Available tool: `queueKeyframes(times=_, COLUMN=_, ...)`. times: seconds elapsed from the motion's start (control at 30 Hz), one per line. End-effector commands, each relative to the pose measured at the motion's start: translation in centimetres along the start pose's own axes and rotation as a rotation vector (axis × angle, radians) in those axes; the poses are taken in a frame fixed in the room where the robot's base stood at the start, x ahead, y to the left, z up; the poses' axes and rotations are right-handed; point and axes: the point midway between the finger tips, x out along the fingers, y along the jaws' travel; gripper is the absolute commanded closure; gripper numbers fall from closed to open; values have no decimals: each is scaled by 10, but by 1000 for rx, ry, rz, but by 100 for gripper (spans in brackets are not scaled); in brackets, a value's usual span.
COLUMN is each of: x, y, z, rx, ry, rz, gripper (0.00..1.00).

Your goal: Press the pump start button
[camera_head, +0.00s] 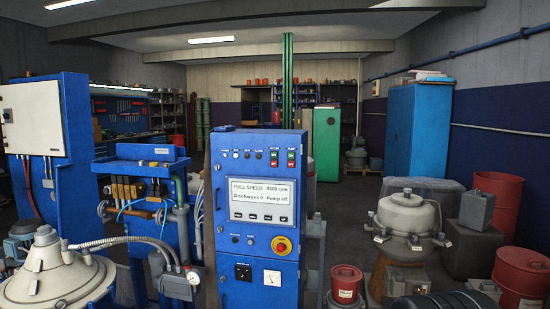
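A blue control cabinet (259,215) stands upright in the centre of the head view, its front facing me. Two green-over-red button pairs sit at its top right: a left pair (274,158) and a right pair (291,159). Their labels are too small to read, so I cannot tell which is the pump start button. The display (262,201) reads "FULL SPEED 8500 rpm", "Discharges 0" and "Pump off". A red emergency stop on a yellow plate (281,245) sits lower right. My gripper is not in view.
A blue valve and pipe stand (150,200) and a cream separator bowl (55,270) stand left of the cabinet. A red bucket (346,283) and a grey separator (408,225) stand to its right. Nothing blocks the view of the cabinet's upper front.

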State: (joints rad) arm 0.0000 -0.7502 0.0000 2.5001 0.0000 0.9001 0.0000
Motion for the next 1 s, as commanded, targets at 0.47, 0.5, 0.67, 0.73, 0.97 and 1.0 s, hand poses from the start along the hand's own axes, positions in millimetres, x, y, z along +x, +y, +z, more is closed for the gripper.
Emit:
queueKeyframes(times=0.47, x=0, y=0, z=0, rx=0, ry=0, rz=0, gripper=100)
queueKeyframes(times=0.5, x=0, y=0, z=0, rx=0, ry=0, rz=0, gripper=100)
queueKeyframes(times=0.67, x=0, y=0, z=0, rx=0, ry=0, rz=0, gripper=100)
queueKeyframes(times=0.73, x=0, y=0, z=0, rx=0, ry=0, rz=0, gripper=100)
queueKeyframes(times=0.97, x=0, y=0, z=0, rx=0, ry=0, rz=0, gripper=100)
queueKeyframes(times=1.0, x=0, y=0, z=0, rx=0, ry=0, rz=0, gripper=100)
